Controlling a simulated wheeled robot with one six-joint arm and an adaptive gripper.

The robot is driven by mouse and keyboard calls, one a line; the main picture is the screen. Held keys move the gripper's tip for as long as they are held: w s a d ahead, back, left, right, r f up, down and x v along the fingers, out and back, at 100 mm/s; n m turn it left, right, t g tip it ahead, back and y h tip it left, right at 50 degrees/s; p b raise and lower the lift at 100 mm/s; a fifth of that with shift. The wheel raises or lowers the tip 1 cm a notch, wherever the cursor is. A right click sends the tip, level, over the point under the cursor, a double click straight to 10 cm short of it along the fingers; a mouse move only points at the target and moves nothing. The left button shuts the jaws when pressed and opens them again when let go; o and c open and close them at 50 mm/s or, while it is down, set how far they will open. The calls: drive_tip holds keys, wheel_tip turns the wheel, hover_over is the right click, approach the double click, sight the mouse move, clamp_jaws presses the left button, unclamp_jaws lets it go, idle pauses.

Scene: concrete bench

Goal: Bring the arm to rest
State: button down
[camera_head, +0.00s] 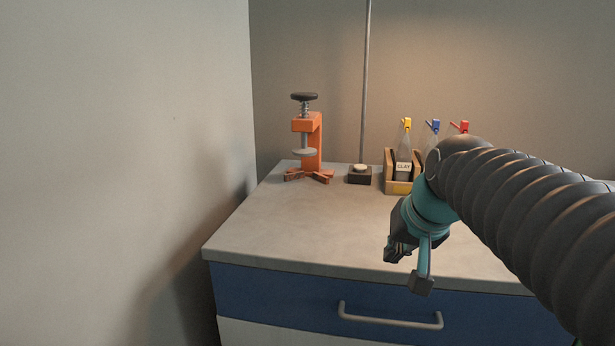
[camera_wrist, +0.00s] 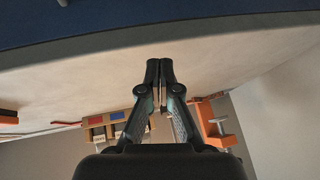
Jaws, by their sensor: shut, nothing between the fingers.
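My gripper (camera_head: 393,252) hangs over the front part of the concrete bench in the head view, at the end of my dark ribbed arm with teal wrist parts. In the wrist view my gripper (camera_wrist: 160,68) has its two fingertips together, with nothing between them. The grey bench top (camera_head: 300,225) lies beyond the fingers and also shows in the wrist view (camera_wrist: 80,90). My arm comes in from the right and hides the bench's right side.
An orange clamp press (camera_head: 314,145) stands at the back left. A dark block with a rod (camera_head: 360,175) is beside it. A wooden rack (camera_head: 390,172) holds bottles with yellow, blue and red tops. A blue drawer (camera_head: 280,295) is below. The left bench top is clear.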

drive_tip(key=s+d+f+n+h, duration=0.1)
drive_tip(key=s+f, duration=1.1)
drive_tip(key=s, duration=0.3)
drive_tip(key=shift+s+n+g, duration=0.3)
drive_tip(key=shift+n+g, duration=0.1)
